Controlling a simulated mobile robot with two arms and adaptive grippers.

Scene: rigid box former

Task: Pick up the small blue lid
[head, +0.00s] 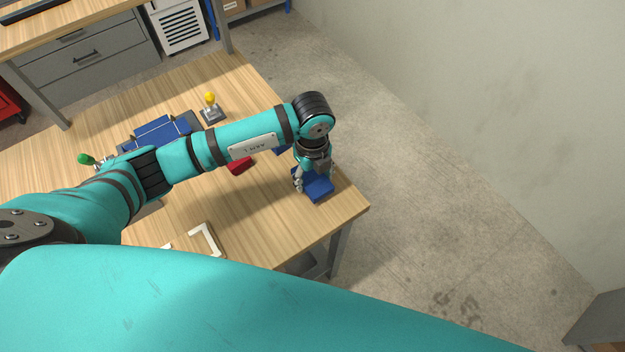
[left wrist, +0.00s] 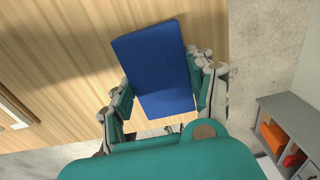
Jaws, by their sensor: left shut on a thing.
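The small blue lid (head: 319,188) is a flat, dark blue rectangular piece near the right corner of the wooden table. My left gripper (head: 312,178) points down over it and is shut on it. In the left wrist view the lid (left wrist: 155,60) sits between the two finger pads of the left gripper (left wrist: 162,82), its far end reaching out past them. I cannot tell whether the lid touches the table or hangs just above it. My right gripper is not in view.
The wooden table (head: 255,240) bears a blue box former (head: 160,133), a yellow-knobbed lever (head: 211,106), a green knob (head: 86,159), a red piece (head: 240,166), another blue piece (head: 282,149) and a white corner guide (head: 208,238). Open floor lies right of the table.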

